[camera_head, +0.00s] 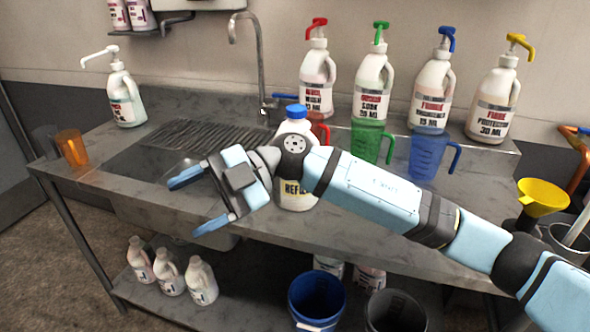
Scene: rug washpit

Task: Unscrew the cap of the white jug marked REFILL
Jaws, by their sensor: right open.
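The white jug (297,201) marked REFILL stands on the metal counter near its front edge, partly hidden behind my right arm. Its blue cap (297,111) sits on top and shows above the arm. My right gripper (190,204) is open and empty. It is left of the jug, over the front of the sink, with its fingers pointing left. The arm crosses in front of the jug's middle; I cannot tell whether it touches it. My left gripper is not in view.
Green (369,142) and blue (428,156) measuring jugs stand right of the REFILL jug. Several pump bottles (373,83) line the back ledge. A tap (261,70) rises behind the sink (150,162). An orange cup (72,148) is at left, a yellow funnel (543,196) at right.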

